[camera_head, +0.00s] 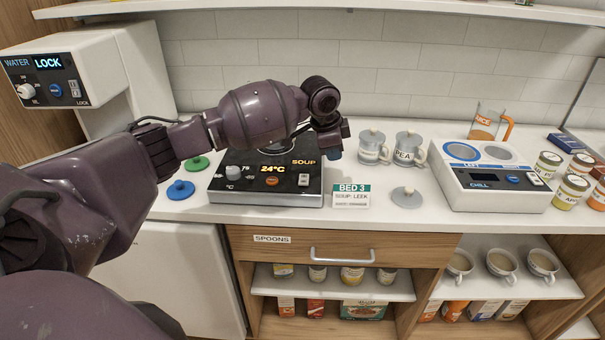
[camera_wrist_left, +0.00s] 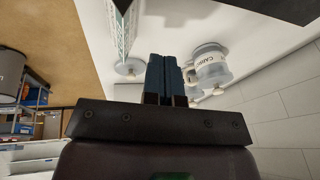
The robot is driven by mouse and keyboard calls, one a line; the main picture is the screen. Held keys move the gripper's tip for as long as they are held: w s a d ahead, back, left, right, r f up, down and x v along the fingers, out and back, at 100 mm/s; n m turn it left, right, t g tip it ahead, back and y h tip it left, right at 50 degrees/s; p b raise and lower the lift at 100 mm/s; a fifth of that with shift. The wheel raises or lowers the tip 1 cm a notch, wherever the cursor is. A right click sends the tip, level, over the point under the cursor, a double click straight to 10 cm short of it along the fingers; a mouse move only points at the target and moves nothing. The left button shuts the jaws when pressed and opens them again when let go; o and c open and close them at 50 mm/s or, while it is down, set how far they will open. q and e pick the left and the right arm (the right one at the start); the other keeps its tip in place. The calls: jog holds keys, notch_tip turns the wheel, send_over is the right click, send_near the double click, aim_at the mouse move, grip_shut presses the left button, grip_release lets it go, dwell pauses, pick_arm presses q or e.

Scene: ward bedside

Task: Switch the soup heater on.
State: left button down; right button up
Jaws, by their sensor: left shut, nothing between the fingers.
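The soup heater (camera_head: 230,187) is a black-topped unit on the counter at centre left in the head view. Its front panel carries a grey knob, a lit "24°C" display, an orange button and a white rocker switch (camera_head: 303,180) below the word SOUP. My left arm crosses above it and hides part of its top. My left gripper (camera_head: 336,153) is shut and empty, just right of the heater and above the BED 3 card (camera_head: 351,195). The shut fingers (camera_wrist_left: 165,72) also show in the left wrist view. My right gripper is not in view.
Lidded mugs (camera_head: 373,148) stand behind the gripper, and a grey lid (camera_head: 407,197) lies at the right. A blue lid (camera_head: 181,190) and a green lid (camera_head: 197,163) lie left of the heater. The chill unit (camera_head: 495,198) is further right; the water dispenser (camera_head: 85,65) is at left.

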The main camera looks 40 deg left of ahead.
pick_arm(q)
jog(key=s+a+r+g, duration=0.4)
jog(key=a+r, duration=0.2)
jog(key=r, duration=0.2)
jog(key=shift+a+r+m+g, duration=0.2)
jog(key=shift+m+g, duration=0.1)
jog(key=shift+m, duration=0.1)
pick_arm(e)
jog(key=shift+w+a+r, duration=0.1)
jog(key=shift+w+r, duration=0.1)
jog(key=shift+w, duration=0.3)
pick_arm(q)
jog(key=shift+s+f, duration=0.1)
send_over(302, 182)
jog(key=w, duration=0.1)
jog(key=shift+y, duration=0.3)
jog(key=f, duration=0.7)
jog(key=shift+a+f+b, duration=0.15)
jog(key=shift+a+b, duration=0.2)
jog(key=shift+b, duration=0.05)
jog(key=f, duration=0.5)
jog(key=shift+s+d, duration=0.2)
jog(key=shift+s, duration=0.05)
jog(key=shift+f, duration=0.75)
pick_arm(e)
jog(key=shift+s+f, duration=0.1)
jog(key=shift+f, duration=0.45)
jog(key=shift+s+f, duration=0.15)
